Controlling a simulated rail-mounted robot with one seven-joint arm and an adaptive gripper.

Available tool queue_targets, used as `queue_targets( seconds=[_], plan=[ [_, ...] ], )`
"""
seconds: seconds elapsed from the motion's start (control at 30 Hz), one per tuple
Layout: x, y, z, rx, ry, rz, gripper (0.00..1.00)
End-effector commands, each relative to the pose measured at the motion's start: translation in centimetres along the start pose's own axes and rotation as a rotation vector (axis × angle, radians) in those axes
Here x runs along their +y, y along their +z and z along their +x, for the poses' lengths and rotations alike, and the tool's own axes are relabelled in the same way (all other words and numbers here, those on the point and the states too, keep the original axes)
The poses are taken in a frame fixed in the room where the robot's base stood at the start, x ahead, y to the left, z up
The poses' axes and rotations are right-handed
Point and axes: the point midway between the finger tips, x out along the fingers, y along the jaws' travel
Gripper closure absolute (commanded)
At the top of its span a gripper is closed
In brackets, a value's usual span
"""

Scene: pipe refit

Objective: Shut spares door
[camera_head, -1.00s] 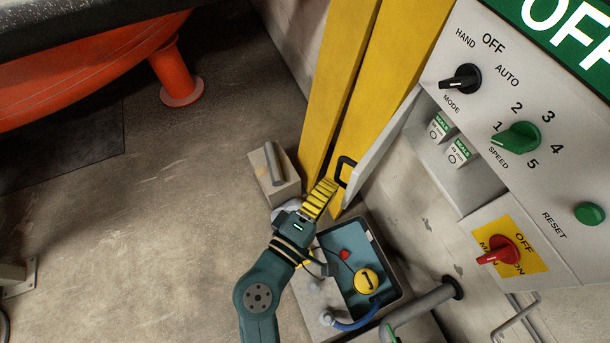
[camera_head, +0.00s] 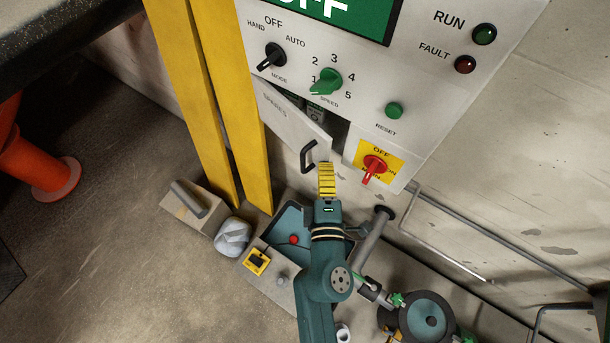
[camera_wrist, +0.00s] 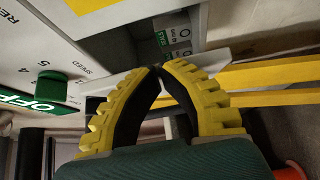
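The spares door (camera_head: 288,128) is a light grey panel on the control box, marked SPARES. It stands ajar, with a gap at its top and right side where small boxes (camera_head: 314,113) show inside. Its black handle (camera_head: 309,155) is near the free edge. My gripper (camera_head: 326,164) is just right of the handle, at the door's free edge; whether it touches the door is unclear. In the wrist view the yellow fingertips (camera_wrist: 155,69) meet, with nothing visible between them. That view also shows the open compartment and its boxes (camera_wrist: 165,38).
The red main switch (camera_head: 375,167) is close right of my gripper, with knobs above. Yellow posts (camera_head: 235,110) stand left. Below are an open teal bin (camera_head: 285,222), a grey pipe (camera_head: 372,235) and a block (camera_head: 185,205). The wall at right is mostly clear.

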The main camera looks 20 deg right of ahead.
Motion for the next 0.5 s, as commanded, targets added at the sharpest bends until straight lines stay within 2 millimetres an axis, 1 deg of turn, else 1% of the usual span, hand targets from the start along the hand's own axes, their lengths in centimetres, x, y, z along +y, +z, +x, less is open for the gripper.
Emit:
queue_targets(
  seconds=[0.03, 0.2, 0.5],
  plan=[
    [0.3, 0.6, 0.4, -0.004, -0.001, -0.001, 1.0],
    [0.1, 1.6, 1.4, -0.002, -0.001, -0.002, 1.0],
    [-0.1, 2.2, 2.0, -0.001, -0.001, -0.001, 1.0]
  ],
)
